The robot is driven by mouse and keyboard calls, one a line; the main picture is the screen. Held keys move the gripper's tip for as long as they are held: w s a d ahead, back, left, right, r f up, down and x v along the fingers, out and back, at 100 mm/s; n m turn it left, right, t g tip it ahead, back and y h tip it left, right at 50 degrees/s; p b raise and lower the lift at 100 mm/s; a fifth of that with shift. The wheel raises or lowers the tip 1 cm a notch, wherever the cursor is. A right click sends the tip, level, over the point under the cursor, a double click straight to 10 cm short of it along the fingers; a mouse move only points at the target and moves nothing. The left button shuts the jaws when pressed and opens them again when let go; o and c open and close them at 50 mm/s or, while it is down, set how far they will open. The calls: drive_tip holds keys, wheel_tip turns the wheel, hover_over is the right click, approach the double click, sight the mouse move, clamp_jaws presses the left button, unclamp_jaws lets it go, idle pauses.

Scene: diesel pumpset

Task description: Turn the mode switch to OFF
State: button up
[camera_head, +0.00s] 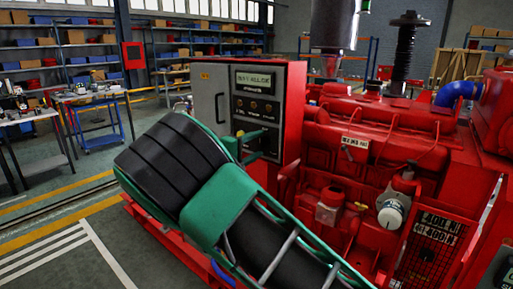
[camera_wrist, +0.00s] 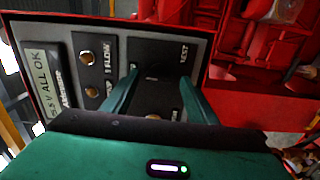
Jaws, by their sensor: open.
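The grey control panel (camera_head: 258,82) is on the front of a red cabinet, with a lit display and a row of round knobs below it. My gripper (camera_head: 245,142) is at the lower part of this panel, its green fingers toward it. In the wrist view, the open fingers (camera_wrist: 160,76) straddle a dark plate (camera_wrist: 160,55) with the label TEST at its right end. The mode switch's handle and pointer cannot be made out clearly between the fingers. I cannot tell its position or whether the fingers touch it.
The red diesel engine (camera_head: 365,135) stands right of the cabinet, with a white round cap (camera_head: 391,214) on its side. Two brass-coloured knobs, including one (camera_wrist: 87,57) by the FLOW label, sit left of the fingers. Work tables (camera_head: 90,97) and shelves stand far left, with open floor before them.

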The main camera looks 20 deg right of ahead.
drive_tip(key=v, duration=0.9)
drive_tip(key=shift+s+a, duration=0.15)
drive_tip(key=shift+a, duration=0.2)
drive_tip(key=shift+f, duration=0.1)
drive_tip(key=s+d+f+m+g+y, duration=0.1)
drive_tip(key=d+f+m+g, duration=0.15)
drive_tip(key=d, duration=0.55)
drive_tip(key=s+d+f+m+g+y, duration=0.1)
drive_tip(key=s+d+g, duration=0.15)
drive_tip(key=d, duration=0.55)
drive_tip(key=s+d+f+m+g+y, duration=0.3)
drive_tip(key=s+d, duration=0.5)
drive_tip(key=s+d+f+m+g+y, duration=0.2)
drive_tip(key=s+d+f+y, duration=0.1)
drive_tip(key=s+d, duration=0.45)
drive_tip(key=s+a+m+y, duration=0.2)
drive_tip(key=s+y, duration=0.1)
drive_tip(key=s, duration=0.9)
drive_tip(key=s+a+m+y, duration=0.2)
drive_tip(key=s+y, duration=0.1)
drive_tip(key=s, duration=1)
drive_tip(key=shift+a+f+m+g+y, duration=0.25)
drive_tip(key=shift+a+m+g+y, duration=0.05)
drive_tip(key=shift+a+m+y, duration=0.1)
drive_tip(key=shift+s, duration=0.1)
